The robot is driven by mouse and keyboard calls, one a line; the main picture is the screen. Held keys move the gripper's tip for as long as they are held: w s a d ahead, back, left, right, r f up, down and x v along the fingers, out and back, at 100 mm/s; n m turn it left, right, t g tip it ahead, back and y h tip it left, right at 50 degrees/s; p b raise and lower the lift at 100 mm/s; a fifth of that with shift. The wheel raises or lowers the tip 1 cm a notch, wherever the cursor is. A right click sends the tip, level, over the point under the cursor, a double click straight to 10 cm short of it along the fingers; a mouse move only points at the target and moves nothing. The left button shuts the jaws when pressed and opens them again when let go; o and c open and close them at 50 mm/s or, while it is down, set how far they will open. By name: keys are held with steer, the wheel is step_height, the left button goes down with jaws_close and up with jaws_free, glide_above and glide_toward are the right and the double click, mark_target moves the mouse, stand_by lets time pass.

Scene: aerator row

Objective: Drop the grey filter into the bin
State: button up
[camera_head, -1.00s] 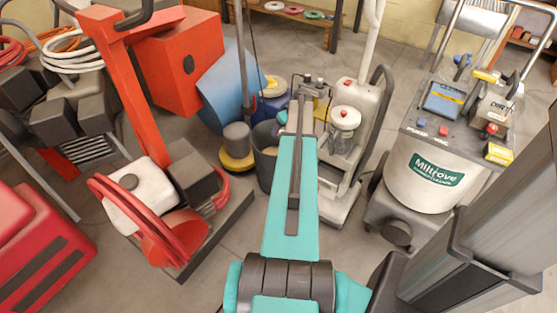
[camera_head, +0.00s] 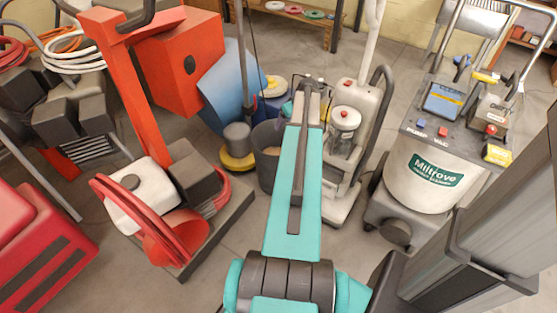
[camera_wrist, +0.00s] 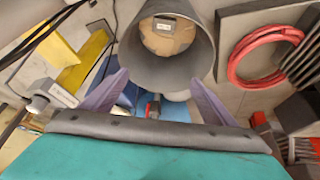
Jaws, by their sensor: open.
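The bin (camera_head: 268,170) is a dark grey open bucket on the floor, just left of my teal arm in the head view. It also shows in the wrist view (camera_wrist: 132,55), its mouth facing the camera. A small dark grey block (camera_wrist: 165,20) with a pale label lies inside on the brownish bottom; it looks like the grey filter. My gripper (camera_wrist: 158,75) is open, its two purple-grey fingers spread wide below the bin in the wrist picture, with nothing seen between them.
An orange-red machine (camera_head: 130,100) stands left of the bin. A pale machine (camera_head: 345,145) with a clear canister stands close to the arm's right. A white Miltrove machine (camera_head: 435,175) is further right. A yellow-based pole machine (camera_head: 237,160) stands beside the bin.

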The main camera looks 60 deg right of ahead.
steer(key=v, duration=0.6)
steer(key=shift+r+p, duration=0.3)
steer(key=shift+r, duration=0.05)
steer(key=shift+s+a, duration=0.1)
steer(key=shift+s, duration=0.05)
stand_by(0.3)
